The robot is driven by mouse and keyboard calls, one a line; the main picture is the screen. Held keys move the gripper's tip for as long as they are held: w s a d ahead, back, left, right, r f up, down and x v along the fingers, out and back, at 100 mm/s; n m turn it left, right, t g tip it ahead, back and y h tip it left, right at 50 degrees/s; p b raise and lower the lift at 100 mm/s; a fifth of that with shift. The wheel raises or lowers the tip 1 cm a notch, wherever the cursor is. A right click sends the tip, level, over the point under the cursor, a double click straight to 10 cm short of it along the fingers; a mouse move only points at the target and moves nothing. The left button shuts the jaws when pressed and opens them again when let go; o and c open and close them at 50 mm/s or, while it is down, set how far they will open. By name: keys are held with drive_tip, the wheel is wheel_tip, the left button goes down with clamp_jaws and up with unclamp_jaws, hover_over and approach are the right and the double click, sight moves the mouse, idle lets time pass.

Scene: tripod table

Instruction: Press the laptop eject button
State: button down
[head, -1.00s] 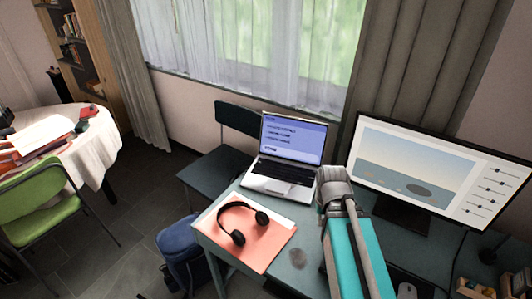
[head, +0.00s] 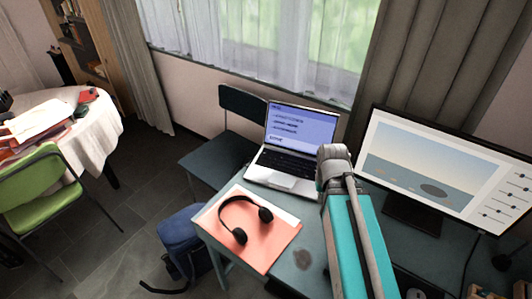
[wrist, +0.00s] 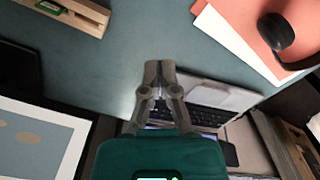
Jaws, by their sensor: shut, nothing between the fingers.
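The open laptop (head: 292,150) stands on the desk with its screen lit blue and its dark keyboard facing me. It also shows in the wrist view (wrist: 228,95), where its silver palm rest and part of the keyboard lie right of and behind my gripper. My gripper (wrist: 160,66) is shut and empty, with its fingertips together near the laptop's edge. Whether the fingertips touch anything cannot be told. In the head view my arm hides the gripper. I cannot make out an eject button in either view.
A monitor (head: 425,165) stands right of the laptop. Headphones (head: 240,235) lie on a salmon folder (head: 272,243) at the desk's left front. A wooden object (wrist: 85,14) lies on the desk. A dark chair (head: 225,165) stands behind the desk. Some desk surface (wrist: 125,45) is bare.

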drive_tip(key=shift+w, duration=0.1)
drive_tip(key=m+t+y+b, duration=0.3)
drive_tip(key=t+y+b, duration=0.2)
drive_tip(key=t+b, duration=0.25)
hover_over(264, 154)
drive_tip(key=shift+w+f, duration=0.15)
drive_tip(key=shift+f, duration=0.55)
drive_tip(key=shift+f+n, duration=0.2)
drive_tip(key=shift+n, duration=0.1)
wheel_tip(264, 154, down, 8)
drive_tip(key=b, duration=0.8)
drive_tip(key=shift+f, duration=0.15)
